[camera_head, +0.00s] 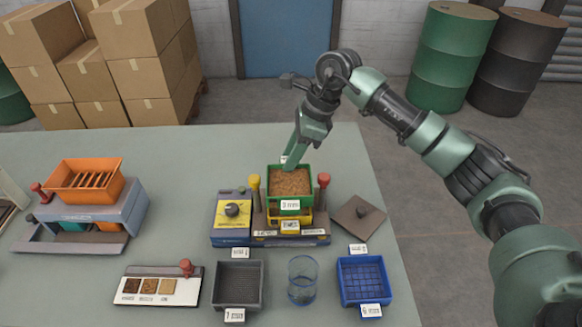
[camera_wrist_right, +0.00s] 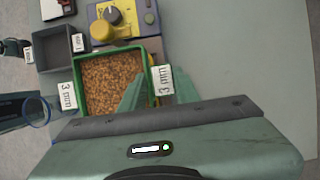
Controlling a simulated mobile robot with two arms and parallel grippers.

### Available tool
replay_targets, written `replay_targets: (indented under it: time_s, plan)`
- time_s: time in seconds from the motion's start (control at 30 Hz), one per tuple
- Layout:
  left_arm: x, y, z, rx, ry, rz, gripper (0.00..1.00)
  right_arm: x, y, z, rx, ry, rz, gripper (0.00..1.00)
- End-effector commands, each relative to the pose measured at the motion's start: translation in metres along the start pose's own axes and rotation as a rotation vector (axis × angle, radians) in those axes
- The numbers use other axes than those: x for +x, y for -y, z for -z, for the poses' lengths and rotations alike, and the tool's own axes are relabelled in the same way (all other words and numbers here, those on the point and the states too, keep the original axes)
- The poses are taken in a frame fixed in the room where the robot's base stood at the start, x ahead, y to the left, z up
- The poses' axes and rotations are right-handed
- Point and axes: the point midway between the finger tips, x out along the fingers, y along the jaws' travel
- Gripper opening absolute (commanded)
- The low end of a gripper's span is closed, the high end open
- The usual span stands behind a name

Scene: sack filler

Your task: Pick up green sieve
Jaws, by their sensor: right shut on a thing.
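The green sieve (camera_head: 308,203) holds brown grains and bears a "3 mm" label on its front. It sits on a yellow sieve (camera_head: 305,218) on the sieve shaker in the middle of the table. My right gripper (camera_head: 289,163) reaches down to its back rim and is shut on that rim. In the right wrist view the green sieve (camera_wrist_right: 86,66) is full of grains, and my right gripper's fingers (camera_wrist_right: 153,92) meet its wall beside a label. The inside of the sieve below the grains is hidden. My left gripper is not in view.
A yellow-and-blue control box (camera_head: 231,238) is left of the stack. A yellow knob and a red knob flank it. A dark square plate (camera_head: 357,217) lies right. A grey tray (camera_head: 239,283), a glass beaker (camera_head: 301,281) and a blue sieve (camera_head: 363,280) stand in front.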

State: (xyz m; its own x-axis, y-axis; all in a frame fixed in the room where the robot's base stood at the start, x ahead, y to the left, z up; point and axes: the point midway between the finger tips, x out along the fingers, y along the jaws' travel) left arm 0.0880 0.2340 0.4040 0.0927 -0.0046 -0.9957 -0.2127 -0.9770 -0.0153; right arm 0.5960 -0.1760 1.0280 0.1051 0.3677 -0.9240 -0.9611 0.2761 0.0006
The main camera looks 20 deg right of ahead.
Motion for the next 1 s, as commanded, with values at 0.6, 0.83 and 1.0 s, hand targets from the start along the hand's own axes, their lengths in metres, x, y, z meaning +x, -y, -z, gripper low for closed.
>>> replay_targets:
  time_s: [0.6, 0.83, 1.0]
  plan:
    - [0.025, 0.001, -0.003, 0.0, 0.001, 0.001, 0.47, -0.135, 0.001, -0.056, 0.0, 0.002, 0.003, 0.0]
    - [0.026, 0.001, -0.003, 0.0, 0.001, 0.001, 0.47, -0.152, 0.0, -0.064, 0.0, 0.001, 0.001, 0.0]
    - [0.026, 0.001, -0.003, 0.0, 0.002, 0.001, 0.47, -0.153, 0.0, -0.064, 0.0, 0.001, 0.0, 0.0]
